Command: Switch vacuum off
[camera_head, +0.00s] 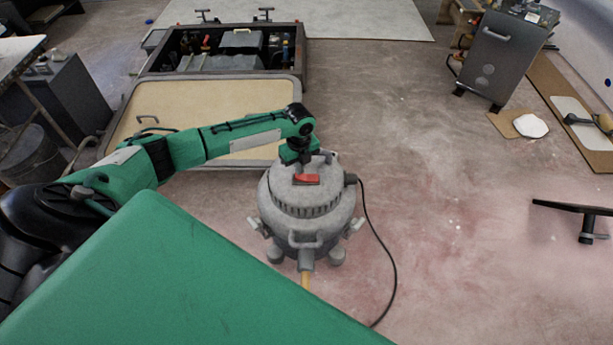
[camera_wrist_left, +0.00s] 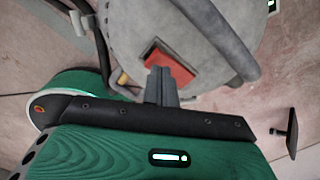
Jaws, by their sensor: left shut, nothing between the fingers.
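The grey vacuum (camera_head: 296,205) stands on the floor in the middle of the head view, with a red switch (camera_head: 307,179) on its top. My left arm reaches in from the left, and my left gripper (camera_head: 302,168) is over the vacuum's top, right by the switch. In the left wrist view the red switch (camera_wrist_left: 170,66) sits in a recess of the grey lid, and the shut fingers of my left gripper (camera_wrist_left: 161,72) overlap its lower edge. I cannot tell whether they touch it, nor which way the switch is set. My right gripper does not show.
A black cable (camera_head: 393,262) runs from the vacuum's right side across the floor. A beige panel (camera_head: 190,108) and an open equipment bay (camera_head: 225,48) lie behind it. A grey cabinet (camera_head: 497,55) stands at the back right.

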